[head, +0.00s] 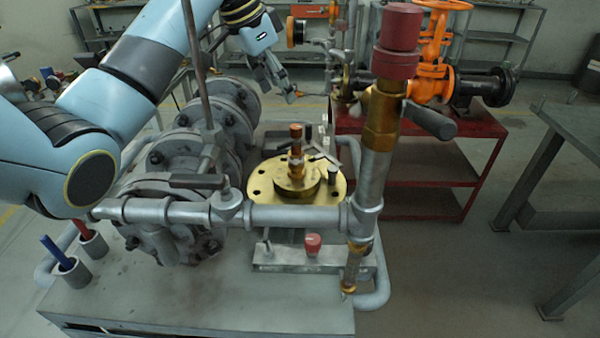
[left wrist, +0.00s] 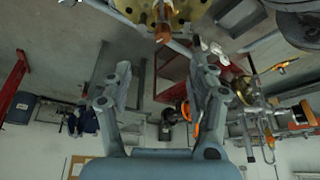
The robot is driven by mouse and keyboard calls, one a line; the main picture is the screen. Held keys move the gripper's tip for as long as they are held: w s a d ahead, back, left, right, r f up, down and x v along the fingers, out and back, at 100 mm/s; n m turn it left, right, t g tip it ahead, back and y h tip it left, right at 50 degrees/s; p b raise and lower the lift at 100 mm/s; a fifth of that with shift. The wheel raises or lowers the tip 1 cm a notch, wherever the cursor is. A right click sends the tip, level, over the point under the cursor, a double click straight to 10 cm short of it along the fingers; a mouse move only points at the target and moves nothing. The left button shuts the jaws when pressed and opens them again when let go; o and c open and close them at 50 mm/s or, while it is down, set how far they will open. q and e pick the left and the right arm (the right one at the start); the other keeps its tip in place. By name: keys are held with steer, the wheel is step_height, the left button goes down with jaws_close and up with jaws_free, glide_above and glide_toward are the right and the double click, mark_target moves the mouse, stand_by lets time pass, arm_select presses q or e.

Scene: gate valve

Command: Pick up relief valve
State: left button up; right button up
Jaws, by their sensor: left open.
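A brass valve with a red cap (head: 397,42) and a side lever stands upright on the vertical pipe at right of centre; it looks like the relief valve. A brass flange (head: 262,190) with a copper-topped stem (head: 296,150) lies on the bench left of it. The flange also shows at the top of the left wrist view (left wrist: 192,8). My left gripper (head: 277,92) is behind the flange and left of the red-capped valve, apart from both. Its fingers are spread and empty in the left wrist view (left wrist: 162,80). My right gripper is out of view.
Grey flanged pipework (head: 215,120) and a horizontal pipe (head: 285,216) fill the bench (head: 215,300). A thin upright rod stands near my left arm. A red cart (head: 440,165) carries an orange valve (head: 430,75). A grey table (head: 570,120) is at right, with bare floor between.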

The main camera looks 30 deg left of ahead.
arm_select(q)
steer(key=b, duration=0.4)
glide_above(291, 130)
steer(key=s+a, duration=0.1)
steer(key=s, duration=0.1)
step_height(291, 130, down, 5)
steer(key=shift+a, duration=0.15)
steer(key=shift+f, duration=0.3)
steer(key=x, duration=0.4)
steer(key=shift+w+f, duration=0.15)
steer(key=shift+f, duration=0.15)
steer(key=shift+p+x, duration=0.3)
steer(key=shift+x, duration=2.5)
jaws_close()
